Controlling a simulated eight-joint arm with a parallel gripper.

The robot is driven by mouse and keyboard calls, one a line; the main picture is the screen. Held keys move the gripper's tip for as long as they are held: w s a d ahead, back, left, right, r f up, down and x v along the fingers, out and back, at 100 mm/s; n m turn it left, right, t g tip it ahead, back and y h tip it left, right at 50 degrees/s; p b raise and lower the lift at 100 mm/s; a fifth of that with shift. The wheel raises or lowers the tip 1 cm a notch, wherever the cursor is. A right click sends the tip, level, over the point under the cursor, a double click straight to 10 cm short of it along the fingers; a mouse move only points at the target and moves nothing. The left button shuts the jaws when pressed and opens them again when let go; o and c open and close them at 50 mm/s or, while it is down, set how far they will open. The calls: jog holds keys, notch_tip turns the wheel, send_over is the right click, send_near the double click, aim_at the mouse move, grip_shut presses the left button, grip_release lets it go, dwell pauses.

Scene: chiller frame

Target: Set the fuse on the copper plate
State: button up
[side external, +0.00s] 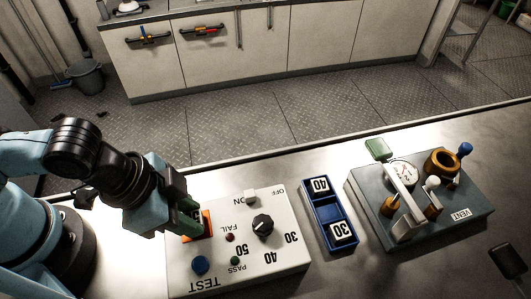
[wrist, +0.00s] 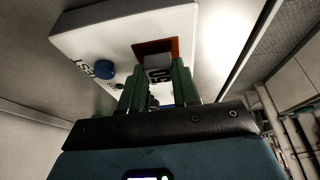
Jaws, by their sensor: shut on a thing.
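The copper plate (side external: 208,222) is an orange-brown square on the white test box (side external: 262,262); it also shows in the wrist view (wrist: 146,47). My gripper (side external: 188,221) is low at the plate, its green fingers covering the plate's left part. In the wrist view, my gripper (wrist: 158,82) is shut on a white fuse (wrist: 158,73) marked 50, held upright between the fingers and overlapping the plate. I cannot tell whether the fuse's underside touches the plate. The fingers hide most of the fuse in the side view.
The test box has a black dial (side external: 262,225), a white switch (side external: 251,197) and a blue button (side external: 200,265). A blue tray (side external: 326,211) to the right holds fuses marked 40 and 30. A grey vent unit (side external: 466,196) with levers and a gauge stands farther right.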

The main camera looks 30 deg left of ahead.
jog(key=shift+f, duration=0.25)
jog(key=o, duration=1)
jog(key=shift+o, duration=0.2)
jog(key=shift+r, duration=0.15)
jog(key=shift+v, duration=3.7)
jog(key=w+a+r+n+t+y, duration=0.1)
jog(key=w+a+n+t, duration=0.1)
jog(key=w+a+n, duration=0.2)
jog(key=w+a+n+t+y, duration=0.1)
jog(key=w+a+n, duration=0.4)
jog(key=w+a, duration=0.5)
jog(key=a+y, duration=0.1)
jog(key=a, duration=0.3)
jog(key=shift+a+r+t, duration=0.2)
jog(key=shift+r+t, duration=0.15)
jog(key=shift+t, duration=0.05)
jog(key=shift+w, duration=0.1)
